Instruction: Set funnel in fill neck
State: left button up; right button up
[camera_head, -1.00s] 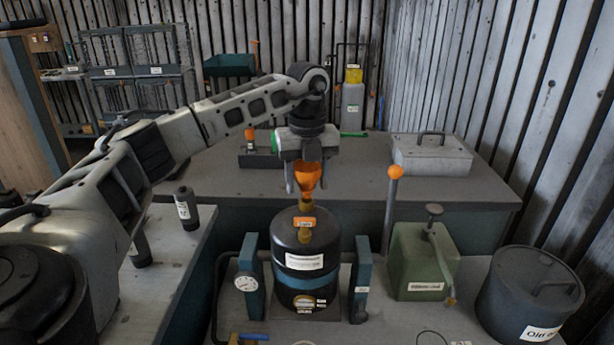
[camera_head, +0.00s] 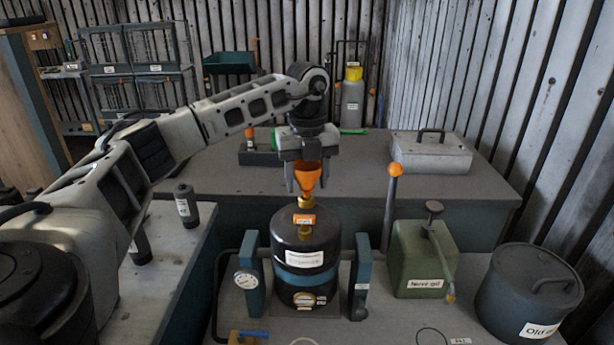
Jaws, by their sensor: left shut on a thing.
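The orange funnel (camera_head: 307,177) is between the fingers of my left gripper (camera_head: 305,184), which is shut on it. It is upright, wide end up, directly above the top of the black tank (camera_head: 290,239). The brass fill neck (camera_head: 293,207) rises from the tank's top, just under the funnel. The funnel's lower tip meets or overlaps the neck in this view; I cannot tell whether it is inside it or only above it. My right gripper is not in view.
Blue posts (camera_head: 362,277) flank the tank, the left one with a gauge (camera_head: 246,280). To the right are an orange-knobbed lever (camera_head: 391,205), a green "New oil" can (camera_head: 421,262) and a dark "Old oil" drum (camera_head: 525,295). A grey lidded box (camera_head: 430,158) stands on the bench behind.

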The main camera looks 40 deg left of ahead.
aim_at(307, 166)
pick_arm(q)
jog(key=shift+f, duration=0.2)
jog(key=shift+f, duration=0.3)
jog(key=shift+f, duration=0.45)
dwell(0.6)
jog(key=shift+f, duration=0.15)
dwell(0.7)
jog(key=o, duration=1.3)
jog(key=shift+r, duration=3.55)
